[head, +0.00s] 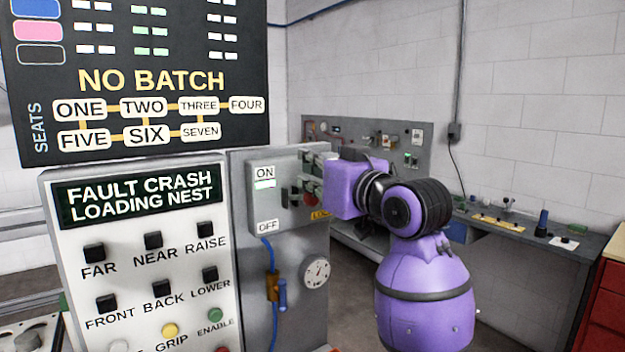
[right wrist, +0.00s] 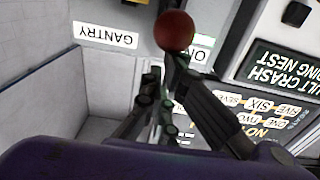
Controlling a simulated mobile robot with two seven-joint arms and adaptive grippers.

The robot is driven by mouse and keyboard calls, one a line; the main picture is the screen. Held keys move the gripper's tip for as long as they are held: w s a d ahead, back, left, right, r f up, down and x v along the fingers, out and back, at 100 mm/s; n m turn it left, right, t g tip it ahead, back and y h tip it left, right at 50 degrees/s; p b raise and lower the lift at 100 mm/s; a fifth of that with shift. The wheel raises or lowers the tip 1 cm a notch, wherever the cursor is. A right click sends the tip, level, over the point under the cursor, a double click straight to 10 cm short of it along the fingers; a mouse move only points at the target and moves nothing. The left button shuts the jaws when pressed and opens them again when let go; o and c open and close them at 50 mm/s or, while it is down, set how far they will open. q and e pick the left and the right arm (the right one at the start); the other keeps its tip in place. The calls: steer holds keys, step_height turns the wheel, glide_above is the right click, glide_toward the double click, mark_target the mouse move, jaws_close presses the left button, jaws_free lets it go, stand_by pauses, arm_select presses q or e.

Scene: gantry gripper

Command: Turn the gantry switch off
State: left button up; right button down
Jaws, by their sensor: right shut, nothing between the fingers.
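The gantry switch shows as a red ball knob (right wrist: 174,31) in the right wrist view, beside upside-down GANTRY (right wrist: 105,35) and ON labels. In the head view, the grey switch cabinet (head: 240,200) carries an ON label (head: 265,172) above a pale green strip and an OFF label (head: 268,226) lower down. My right gripper (right wrist: 166,72) is shut and empty, its fingertips close to the knob; whether they touch is unclear. In the head view, my purple wrist and the gripper partly hide the switch, so its lever position is hard to read. My left gripper is out of view.
A white button panel (head: 140,262) stands left of the cabinet, below a black NO BATCH board (head: 140,80). A dial (head: 316,273) and a blue-handled part (head: 282,294) sit low on the cabinet. A grey workbench (head: 535,240) stands behind at the right.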

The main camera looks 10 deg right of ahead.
steer(key=shift+w+f, duration=0.2)
steer(key=shift+f, duration=1.25)
steer(key=shift+s+r, duration=0.25)
steer(key=shift+r, duration=0.15)
steer(key=shift+s+d+r, duration=0.35)
steer(key=shift+s+r, duration=0.2)
steer(key=shift+s, duration=0.2)
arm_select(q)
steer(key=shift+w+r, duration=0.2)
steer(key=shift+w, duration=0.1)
arm_select(e)
steer(key=v, duration=0.7)
